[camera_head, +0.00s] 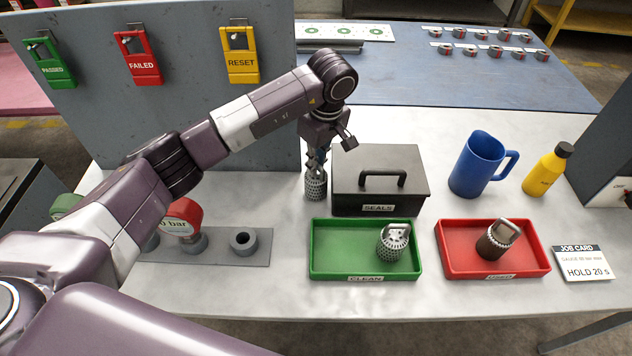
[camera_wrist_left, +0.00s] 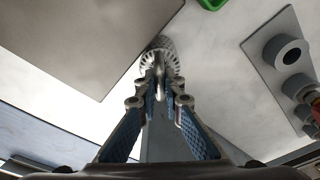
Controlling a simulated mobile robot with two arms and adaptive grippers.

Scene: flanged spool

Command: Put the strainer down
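My left gripper (camera_head: 317,160) points down beside the left side of the SEALS box. It is shut on the top grip of a grey perforated strainer (camera_head: 316,187). The strainer hangs upright below the fingers, at or just above the white table; I cannot tell if it touches. In the left wrist view the fingers (camera_wrist_left: 162,82) meet on the grip, and the strainer's toothed rim and body (camera_wrist_left: 160,48) show beyond them. A second grey strainer (camera_head: 392,246) is in the green CLEAN tray (camera_head: 318,252). A dark strainer (camera_head: 494,242) is in the red tray (camera_head: 456,262). My right gripper is not in view.
The dark SEALS box (camera_head: 350,182) stands close right of the held strainer. A grey plate with fittings (camera_head: 256,256) and a red gauge (camera_head: 182,217) lies front left. A blue jug (camera_head: 474,166), yellow bottle (camera_head: 545,172) and job card (camera_head: 583,263) are at right.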

